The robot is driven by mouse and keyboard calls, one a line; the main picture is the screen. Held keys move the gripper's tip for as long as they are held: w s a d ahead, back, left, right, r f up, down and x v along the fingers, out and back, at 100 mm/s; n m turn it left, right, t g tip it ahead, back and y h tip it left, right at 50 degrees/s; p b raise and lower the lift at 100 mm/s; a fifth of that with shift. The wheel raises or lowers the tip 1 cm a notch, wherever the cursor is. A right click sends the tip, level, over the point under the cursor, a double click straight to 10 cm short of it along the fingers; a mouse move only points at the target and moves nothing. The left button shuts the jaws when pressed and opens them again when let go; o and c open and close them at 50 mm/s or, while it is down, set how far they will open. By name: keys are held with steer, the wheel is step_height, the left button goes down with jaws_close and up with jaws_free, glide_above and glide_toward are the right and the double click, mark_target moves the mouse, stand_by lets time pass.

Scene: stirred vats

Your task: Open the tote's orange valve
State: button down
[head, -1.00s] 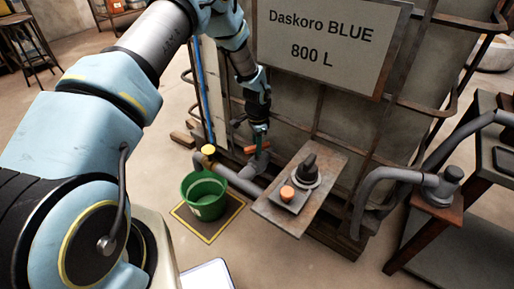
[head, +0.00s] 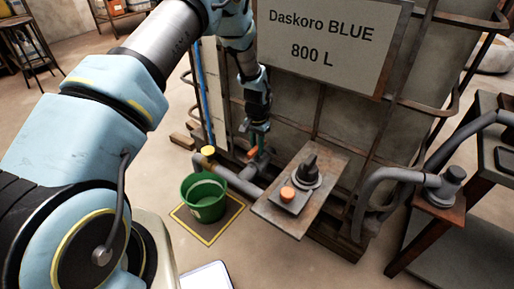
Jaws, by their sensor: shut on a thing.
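The tote (head: 345,125) is a large grey container in a rusty frame, with a sign reading "Daskoro BLUE 800 L". Its orange valve handle (head: 253,152) shows low on the tote's front, above a grey outlet pipe (head: 240,184). My gripper (head: 258,139) reaches down to the handle and is shut on it. The fingers hide part of the handle, and the exact grip is small in the picture.
The bucket stands on a yellow-edged mat (head: 233,210). A plate (head: 270,209) right of my gripper carries an orange button (head: 288,193) and a black knob (head: 309,166). A grey pipe (head: 390,174) and a dark table (head: 490,170) stand further right.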

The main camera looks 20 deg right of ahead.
mark_target(257, 147)
stand_by(0.3)
steer(key=c, duration=0.7)
jaws_free()
steer(key=shift+r, duration=0.1)
step_height(257, 147, up, 11)
steer(key=shift+f, duration=0.2)
